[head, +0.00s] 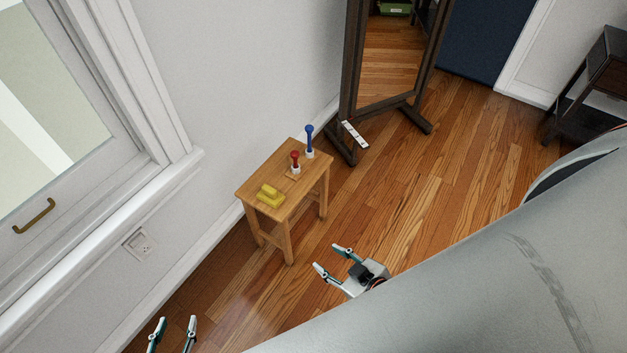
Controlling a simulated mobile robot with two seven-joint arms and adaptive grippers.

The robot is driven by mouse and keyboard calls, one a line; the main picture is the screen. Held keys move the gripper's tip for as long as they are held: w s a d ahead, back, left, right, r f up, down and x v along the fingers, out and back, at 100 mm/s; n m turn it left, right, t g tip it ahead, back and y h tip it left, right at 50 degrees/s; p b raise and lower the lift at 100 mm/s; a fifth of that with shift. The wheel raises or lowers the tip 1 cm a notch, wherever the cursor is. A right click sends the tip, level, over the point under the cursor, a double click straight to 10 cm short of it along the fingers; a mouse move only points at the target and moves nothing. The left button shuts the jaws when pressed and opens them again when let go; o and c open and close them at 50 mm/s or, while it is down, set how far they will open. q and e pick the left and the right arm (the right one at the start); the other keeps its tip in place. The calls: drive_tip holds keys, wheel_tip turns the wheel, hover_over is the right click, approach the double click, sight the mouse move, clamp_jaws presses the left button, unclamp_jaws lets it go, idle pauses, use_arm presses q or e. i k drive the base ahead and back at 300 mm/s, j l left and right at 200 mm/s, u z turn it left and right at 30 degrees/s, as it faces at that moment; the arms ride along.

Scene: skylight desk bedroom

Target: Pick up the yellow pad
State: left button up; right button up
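The yellow pad (270,196) lies on the near left part of the top of a small wooden stool (253,184). It looks like a block with a smaller raised part on top. My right gripper (331,262) is open and empty, to the right of and nearer than the stool, apart from the pad. My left gripper (176,328) is at the bottom edge, with only its two fingers showing, spread apart and empty. Nothing hides the pad.
A red-handled item (295,158) and a blue-handled item (309,139) stand upright on the stool behind the pad. A framed mirror (394,60) stands behind the stool. The window wall is on the left. Wooden floor (420,215) to the right is clear.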

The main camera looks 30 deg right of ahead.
sight(268, 195)
drive_tip(key=z, duration=0.4)
drive_tip(key=u, duration=1.3)
drive_tip(key=z, duration=1.3)
drive_tip(key=i+l+u, duration=0.2)
drive_tip(key=i+u, duration=0.2)
drive_tip(key=i+l+u, duration=0.4)
drive_tip(key=k+j, duration=0.05)
drive_tip(key=k, duration=0.05)
